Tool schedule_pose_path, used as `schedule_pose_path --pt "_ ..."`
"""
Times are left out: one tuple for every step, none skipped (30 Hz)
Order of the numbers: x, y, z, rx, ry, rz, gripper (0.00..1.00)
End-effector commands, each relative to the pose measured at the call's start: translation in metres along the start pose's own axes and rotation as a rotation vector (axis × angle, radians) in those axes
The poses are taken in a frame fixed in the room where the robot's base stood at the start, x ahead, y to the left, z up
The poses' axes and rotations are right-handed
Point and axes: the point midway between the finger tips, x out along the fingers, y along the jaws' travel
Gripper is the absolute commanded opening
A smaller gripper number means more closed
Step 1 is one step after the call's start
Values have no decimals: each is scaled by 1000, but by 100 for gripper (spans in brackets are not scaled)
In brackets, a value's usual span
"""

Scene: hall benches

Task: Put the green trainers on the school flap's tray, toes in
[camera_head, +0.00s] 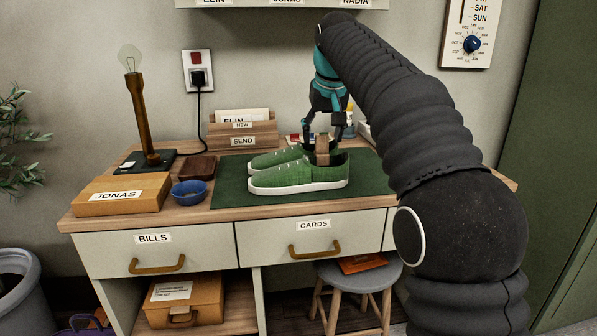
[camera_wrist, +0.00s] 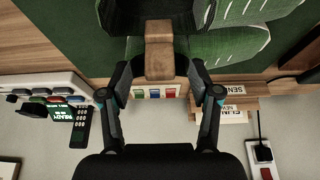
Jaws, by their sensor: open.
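A pair of green trainers (camera_head: 300,174) with white soles lies side by side on a dark green mat (camera_head: 232,190) on the desk. Their toes point left in the head view. A brown block or band (camera_head: 322,151) stands up at the heel openings. My gripper (camera_head: 325,138) is open, pointing down over the heel end. In the wrist view the gripper (camera_wrist: 158,76) has its fingers apart on either side of the brown band (camera_wrist: 159,48), with gaps showing; the trainers (camera_wrist: 232,46) lie beyond. I cannot make out the school flap or its tray.
A stool (camera_head: 360,278) stands below. The mat's left part is clear.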

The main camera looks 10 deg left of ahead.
Motion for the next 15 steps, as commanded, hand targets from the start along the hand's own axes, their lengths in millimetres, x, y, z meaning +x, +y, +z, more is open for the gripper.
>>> schedule_pose_path --pt "10 0 1 0 -2 0 62" --pt "14 0 1 0 -2 0 62" --pt "19 0 1 0 0 0 62" --pt "21 0 1 0 0 0 62" --pt "23 0 1 0 0 0 62" --pt "24 0 1 0 0 0 62" --pt "25 0 1 0 0 0 62" --pt "25 0 0 0 0 0 62" --pt "24 0 0 0 1 0 62" --pt "24 0 0 0 1 0 62" --pt "24 0 0 0 1 0 62" --pt "24 0 0 0 1 0 62" --pt "24 0 0 0 1 0 55" --pt "24 0 0 0 1 0 48" --pt "24 0 0 0 1 0 38"
